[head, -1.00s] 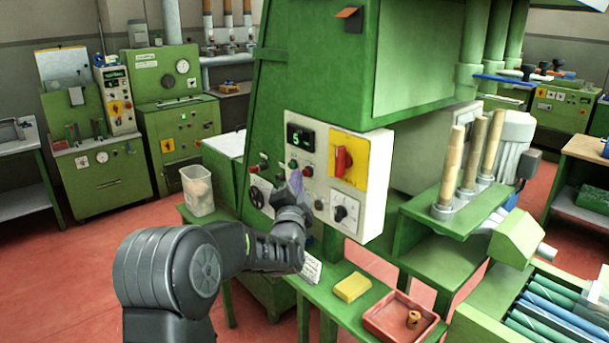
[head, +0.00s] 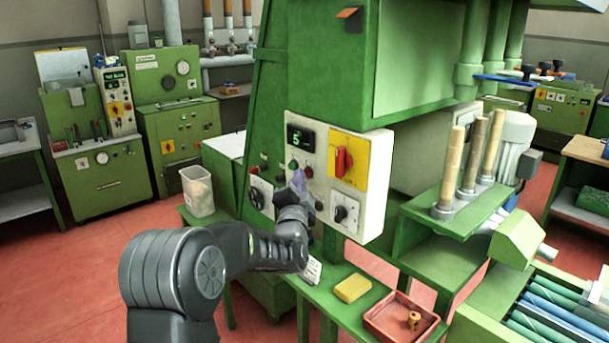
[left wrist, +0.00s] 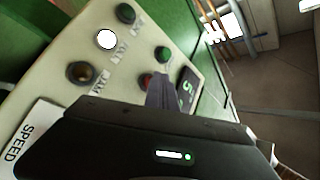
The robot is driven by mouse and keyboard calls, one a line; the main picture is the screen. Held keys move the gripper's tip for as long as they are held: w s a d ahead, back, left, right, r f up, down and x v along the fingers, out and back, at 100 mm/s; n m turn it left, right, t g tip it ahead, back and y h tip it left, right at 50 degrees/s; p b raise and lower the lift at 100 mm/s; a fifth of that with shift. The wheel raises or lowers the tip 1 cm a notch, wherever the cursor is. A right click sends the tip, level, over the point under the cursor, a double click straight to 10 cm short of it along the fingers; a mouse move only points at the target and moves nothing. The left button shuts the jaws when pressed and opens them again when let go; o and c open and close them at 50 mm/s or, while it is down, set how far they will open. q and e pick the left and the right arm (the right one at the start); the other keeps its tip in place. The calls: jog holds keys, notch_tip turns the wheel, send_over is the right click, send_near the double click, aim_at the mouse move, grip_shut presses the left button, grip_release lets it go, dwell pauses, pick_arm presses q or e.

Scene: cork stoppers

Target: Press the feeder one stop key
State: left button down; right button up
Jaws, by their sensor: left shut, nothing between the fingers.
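The cream control panel (head: 372,205) is on the green machine. It carries a lit display (head: 300,138), a green button (head: 293,165) and a red button (head: 308,172). My left gripper (head: 298,175) is shut and empty, its fingertips in front of the panel just below these buttons. In the left wrist view the fingers (left wrist: 160,92) point at the panel and overlap part of the red button (left wrist: 146,80); contact cannot be told. A green button (left wrist: 162,54) sits beside it. The small labels are unreadable, so I cannot tell which is the feeder one stop key. My right gripper is out of view.
A red rotary switch on a yellow plate (head: 357,172) and a dial (head: 340,213) lie right of the gripper. Below, a green bench holds a yellow block (head: 352,288) and a red tray (head: 378,333).

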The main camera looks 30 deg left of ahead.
pick_arm(q)
jog(key=shift+s, duration=0.15)
jog(key=shift+s+a+b, duration=0.25)
jog(key=shift+s+b, duration=0.2)
jog(key=shift+s, duration=0.2)
jog(key=s+b, duration=0.1)
jog(key=s, duration=0.1)
jog(key=s+a, duration=0.1)
jog(key=s, duration=0.1)
jog(key=shift+s+a+b, duration=0.2)
jog(key=shift+s+b, duration=0.2)
dwell(0.3)
dwell(0.7)
